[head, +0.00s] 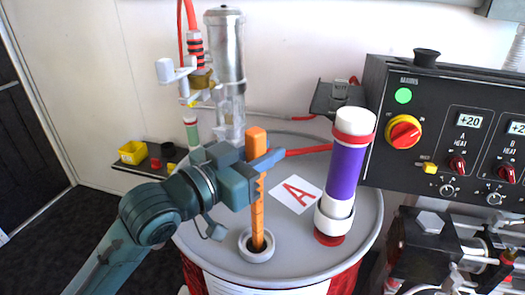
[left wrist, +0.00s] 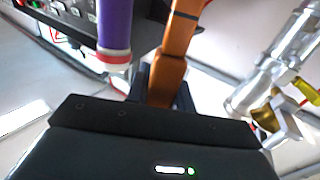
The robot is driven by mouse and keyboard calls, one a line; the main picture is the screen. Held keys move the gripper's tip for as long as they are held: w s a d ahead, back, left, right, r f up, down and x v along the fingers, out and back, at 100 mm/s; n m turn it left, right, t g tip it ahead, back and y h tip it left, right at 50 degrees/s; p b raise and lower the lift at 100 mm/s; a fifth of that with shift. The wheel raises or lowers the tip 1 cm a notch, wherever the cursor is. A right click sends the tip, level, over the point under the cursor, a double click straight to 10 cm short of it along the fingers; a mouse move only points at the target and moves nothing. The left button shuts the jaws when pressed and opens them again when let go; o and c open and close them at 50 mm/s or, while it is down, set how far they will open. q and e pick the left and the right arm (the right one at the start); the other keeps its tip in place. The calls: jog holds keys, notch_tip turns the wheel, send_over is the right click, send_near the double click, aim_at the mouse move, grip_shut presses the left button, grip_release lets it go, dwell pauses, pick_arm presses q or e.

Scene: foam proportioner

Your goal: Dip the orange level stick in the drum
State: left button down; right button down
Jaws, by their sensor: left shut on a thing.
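The orange level stick (head: 257,190) stands upright with its lower end inside the round white-rimmed opening (head: 257,246) in the drum's lid. The drum (head: 330,255) has a grey top with a white card marked with a red A. My left gripper (head: 256,166) is shut on the upper part of the stick, above the lid. In the left wrist view the orange stick (left wrist: 176,45) rises between the fingers. The stick's lower end is hidden inside the drum. My right gripper is in neither view.
A purple and white cylinder (head: 347,172) stands on the lid to the right. A metal pump (head: 226,75) with hoses rises behind my gripper. A black control panel (head: 445,135) is at the right. A small shelf with a yellow bin (head: 133,152) is at the left.

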aim_at(249, 142)
pick_arm(q)
notch_tip(249, 142, up, 4)
jog(key=p, duration=0.2)
jog(key=shift+f+p, duration=0.25)
jog(key=shift+p, duration=0.1)
notch_tip(249, 142, up, 11)
dwell(0.5)
dwell(0.9)
